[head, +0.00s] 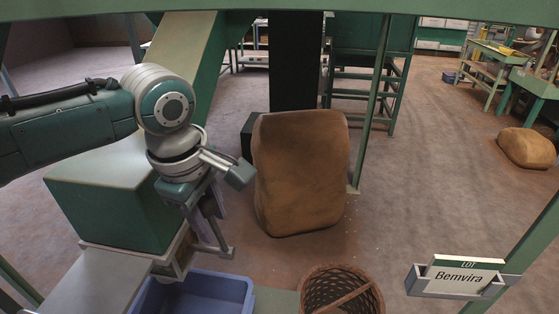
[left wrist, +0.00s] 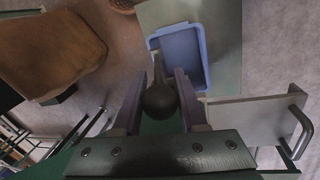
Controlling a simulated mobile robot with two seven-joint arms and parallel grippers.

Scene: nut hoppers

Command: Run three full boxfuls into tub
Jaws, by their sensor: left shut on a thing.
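The blue tub (head: 241,290) stands at the bottom of the head view, below the green hopper body (head: 110,205). It also shows in the left wrist view (left wrist: 203,70), where the part of its floor in sight looks bare. My left gripper (head: 218,200) is beside the hopper's front, above the tub. In the left wrist view its purple fingers (left wrist: 160,88) are shut on a dark round knob (left wrist: 160,102). What the knob is fixed to is mostly hidden. A pale metal plate with a bar handle (left wrist: 297,130) is to the right of the fingers. My right gripper is out of view.
A wicker basket (head: 367,293) stands right of the tub. A large brown sack (head: 300,175) stands behind it, and another sack (head: 527,148) lies far right. A sign reading "Bemvira" (head: 460,276) is on a green rail at the lower right. Open floor lies between.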

